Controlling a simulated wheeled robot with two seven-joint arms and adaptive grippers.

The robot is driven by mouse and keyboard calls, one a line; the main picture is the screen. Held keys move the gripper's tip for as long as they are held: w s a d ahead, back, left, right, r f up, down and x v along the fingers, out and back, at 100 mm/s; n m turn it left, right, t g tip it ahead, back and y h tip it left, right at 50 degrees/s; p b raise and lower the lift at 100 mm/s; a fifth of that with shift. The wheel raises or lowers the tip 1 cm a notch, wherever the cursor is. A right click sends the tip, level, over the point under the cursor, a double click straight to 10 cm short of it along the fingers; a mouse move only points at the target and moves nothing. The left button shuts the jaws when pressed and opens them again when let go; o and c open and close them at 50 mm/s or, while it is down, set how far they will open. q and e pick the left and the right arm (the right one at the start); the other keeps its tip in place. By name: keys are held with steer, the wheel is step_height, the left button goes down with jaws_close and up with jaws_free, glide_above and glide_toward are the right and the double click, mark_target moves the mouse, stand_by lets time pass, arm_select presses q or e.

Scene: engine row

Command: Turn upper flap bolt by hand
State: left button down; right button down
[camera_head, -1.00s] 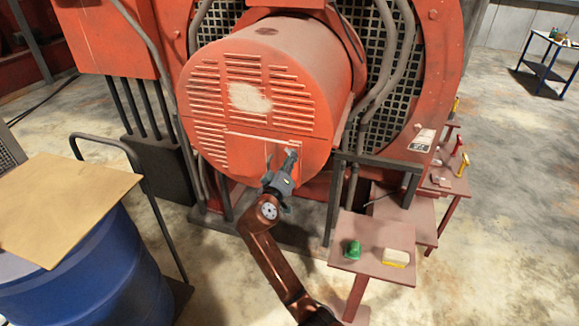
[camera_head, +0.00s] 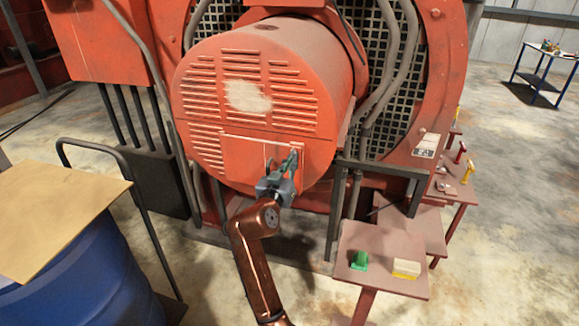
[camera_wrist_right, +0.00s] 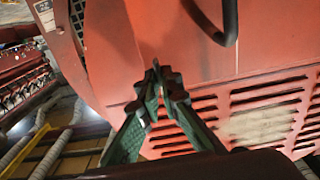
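The big red drum-shaped housing (camera_head: 205,135) has a flat flap panel (camera_head: 240,148) low on its round front. My right gripper (camera_head: 293,156) is at the panel's right side, its fingers pointing at the housing. In the right wrist view its fingertips (camera_wrist_right: 160,78) come close together against the red surface. The upper flap bolt cannot be made out; the fingertips may cover it, and I cannot tell whether they hold anything. A dark bent handle (camera_wrist_right: 229,30) stands out from the red surface near the tips in the wrist view. My left gripper is not in view.
A blue barrel (camera_head: 85,270) with a tan board (camera_head: 50,215) on top stands at the lower left, beside a dark rail (camera_head: 145,215). A small red table (camera_head: 385,238) at the right carries a green item (camera_head: 359,261) and a yellow-and-white block (camera_head: 406,268). Conduits (camera_head: 385,95) run beside the housing.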

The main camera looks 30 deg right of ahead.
steer(key=shift+m, duration=0.3)
steer(key=c, duration=2.2)
jaws_free()
steer(key=shift+o, duration=0.2)
steer(key=v, duration=1.2)
